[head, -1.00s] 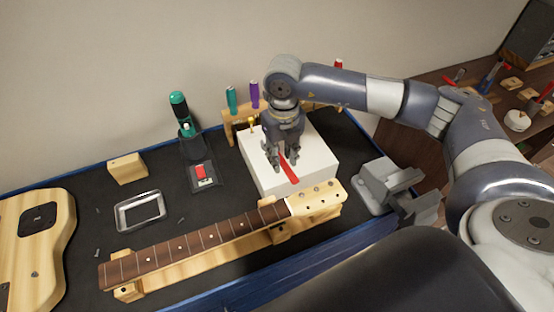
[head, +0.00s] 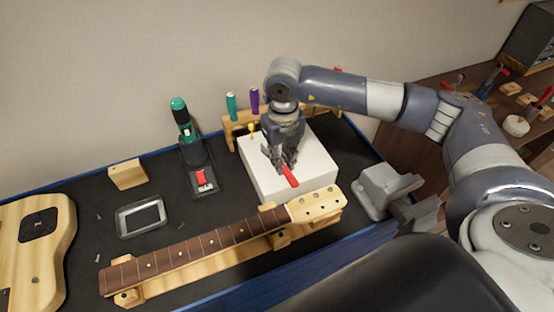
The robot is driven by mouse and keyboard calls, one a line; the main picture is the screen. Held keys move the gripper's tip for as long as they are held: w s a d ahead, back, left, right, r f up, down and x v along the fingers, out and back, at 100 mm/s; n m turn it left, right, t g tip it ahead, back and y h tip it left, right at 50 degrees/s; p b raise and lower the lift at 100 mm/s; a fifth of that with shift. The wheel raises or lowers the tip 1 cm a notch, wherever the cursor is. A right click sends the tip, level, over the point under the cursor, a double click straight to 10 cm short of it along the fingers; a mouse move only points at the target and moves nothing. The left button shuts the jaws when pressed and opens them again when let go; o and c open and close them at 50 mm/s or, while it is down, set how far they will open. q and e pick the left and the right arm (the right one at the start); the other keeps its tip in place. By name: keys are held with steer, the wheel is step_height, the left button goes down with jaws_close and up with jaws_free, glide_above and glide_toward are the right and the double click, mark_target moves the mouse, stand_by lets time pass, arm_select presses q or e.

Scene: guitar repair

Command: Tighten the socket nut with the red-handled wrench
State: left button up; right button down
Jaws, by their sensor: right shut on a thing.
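The red-handled wrench (head: 291,178) is at the front of the white block (head: 317,176). Only its red handle shows; the rest is hidden by my right gripper. My right gripper (head: 283,168) points down over the block and is shut on the wrench. My left gripper is not in view. I cannot make out the socket nut. The guitar body (head: 50,255) lies at the far left, with a dark plate (head: 38,224) on it. The guitar neck (head: 190,250) rests on wooden supports in front of the block.
A green-handled tool (head: 182,116) stands in a dark holder with a red switch (head: 202,178). A metal tray (head: 140,217), a wooden block (head: 127,174) and small loose parts lie on the dark mat. A grey vise (head: 385,190) is at right. Screwdrivers stand in a wooden rack (head: 232,128).

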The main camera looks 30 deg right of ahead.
steer(key=shift+r+p, duration=1.1)
steer(key=shift+r, duration=1.5)
